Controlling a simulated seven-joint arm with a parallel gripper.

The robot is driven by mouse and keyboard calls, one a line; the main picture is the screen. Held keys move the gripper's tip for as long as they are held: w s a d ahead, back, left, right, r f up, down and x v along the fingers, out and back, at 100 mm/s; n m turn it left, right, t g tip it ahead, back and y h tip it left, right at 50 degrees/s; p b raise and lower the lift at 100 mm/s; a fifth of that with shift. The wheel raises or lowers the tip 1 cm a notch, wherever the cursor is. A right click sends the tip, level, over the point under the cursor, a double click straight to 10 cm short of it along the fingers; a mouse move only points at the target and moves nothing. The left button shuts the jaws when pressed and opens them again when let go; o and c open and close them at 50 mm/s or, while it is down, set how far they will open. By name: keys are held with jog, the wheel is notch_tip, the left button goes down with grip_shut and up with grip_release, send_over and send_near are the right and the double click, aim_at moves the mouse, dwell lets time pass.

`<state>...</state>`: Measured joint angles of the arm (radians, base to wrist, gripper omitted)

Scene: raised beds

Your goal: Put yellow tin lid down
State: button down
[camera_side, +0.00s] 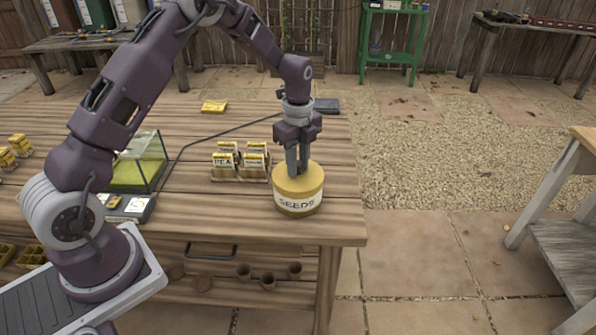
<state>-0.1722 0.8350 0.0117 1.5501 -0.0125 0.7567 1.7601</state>
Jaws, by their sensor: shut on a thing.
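The yellow lid (299,178) is on top of a round tin labelled "SEEDS" (298,203), near the right front corner of the wooden table. My gripper (298,170) points straight down over the tin, its fingers shut at the middle of the lid's top. The part of the lid that the fingers grip is hidden behind them. The lid looks level and lined up with the tin. I cannot tell whether it is fully seated on the rim.
A rack of seed packets (240,162) stands left of the tin. A glass box with a yellow-green bottom (140,165) and a scale (130,207) are further left. A dark flat object (327,106) lies behind my gripper. The table (215,222) is bare in front of the packets.

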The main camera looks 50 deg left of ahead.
aim_at(298, 163)
notch_tip(298, 163, up, 8)
jog(key=shift+f, duration=0.1)
jog(key=s+a+f, duration=0.3)
jog(key=s+a, duration=0.2)
jog(key=s, duration=0.2)
jog(key=s+a+f, duration=0.3)
jog(key=s+a, duration=0.2)
jog(key=s, duration=0.3)
jog(key=f, duration=1)
jog(key=shift+s+d, duration=0.15)
jog(key=shift+d, duration=0.1)
jog(key=shift+f, duration=0.1)
jog(key=c, duration=1.1)
grip_release()
jog(key=shift+f, duration=0.1)
jog(key=shift+c, duration=0.2)
